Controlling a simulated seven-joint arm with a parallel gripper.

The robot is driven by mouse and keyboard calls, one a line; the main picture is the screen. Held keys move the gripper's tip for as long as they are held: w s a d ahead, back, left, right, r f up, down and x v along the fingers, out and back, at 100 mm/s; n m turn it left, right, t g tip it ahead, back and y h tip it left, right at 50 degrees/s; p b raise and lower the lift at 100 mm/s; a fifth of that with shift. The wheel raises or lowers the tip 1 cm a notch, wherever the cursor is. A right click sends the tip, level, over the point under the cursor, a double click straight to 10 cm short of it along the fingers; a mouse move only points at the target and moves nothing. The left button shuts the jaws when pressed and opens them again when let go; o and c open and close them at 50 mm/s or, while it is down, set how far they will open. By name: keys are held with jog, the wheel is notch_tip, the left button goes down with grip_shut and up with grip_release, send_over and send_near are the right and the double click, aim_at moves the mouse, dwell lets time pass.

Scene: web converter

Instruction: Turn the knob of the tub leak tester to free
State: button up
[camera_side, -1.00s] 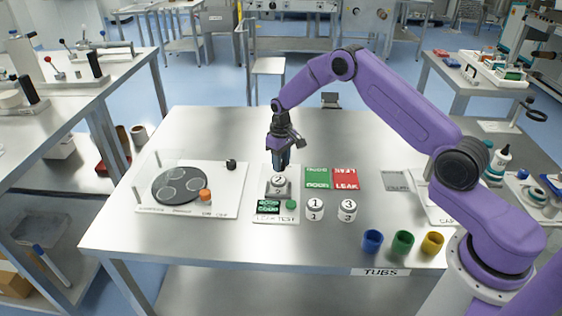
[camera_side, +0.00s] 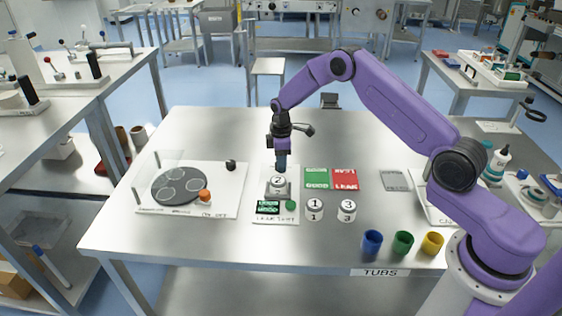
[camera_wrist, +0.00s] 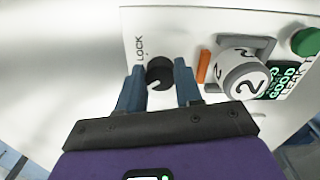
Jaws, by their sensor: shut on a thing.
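The tub leak tester (camera_side: 262,218) is a white plate on the steel table, also seen in the wrist view (camera_wrist: 190,22). Its black round knob (camera_wrist: 160,70) sits between the two blue fingers of my gripper (camera_wrist: 160,75), which is shut on it. The word LOCK is printed beside the knob, at its upper left in the wrist view; no FREE label is readable. A pale mark shows low on the knob, partly hard to read. In the side view my gripper (camera_side: 281,168) points down behind the tub marked 2 (camera_side: 278,182) and the knob is hidden.
Tub 2 stands in the tester's grey holder, with an orange bar (camera_wrist: 203,67) and green button (camera_wrist: 306,41) nearby. Tubs 1 (camera_side: 314,209) and 3 (camera_side: 347,209) stand to the right. Green (camera_side: 317,179) and red (camera_side: 344,179) pads lie behind them. The table's back is clear.

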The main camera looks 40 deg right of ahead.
jog(key=shift+n, duration=0.5)
jog(key=o, duration=1)
jog(key=shift+o, duration=0.2)
jog(key=shift+r, duration=0.1)
notch_tip(320, 180, up, 17)
jog(key=shift+r, duration=0.2)
jog(key=s+a+r, duration=0.3)
jog(key=s+a, duration=0.3)
jog(key=s, duration=0.4)
jog(key=s+a+r, duration=0.3)
jog(key=s+a, duration=0.4)
jog(key=s, duration=0.3)
jog(key=s+d+f, duration=0.1)
jog(key=s+d, duration=0.2)
jog(key=s, duration=0.9)
jog(key=s+d, duration=0.3)
jog(key=s, duration=0.9)
jog(key=shift+s+f, duration=0.25)
jog(key=shift+f, duration=0.15)
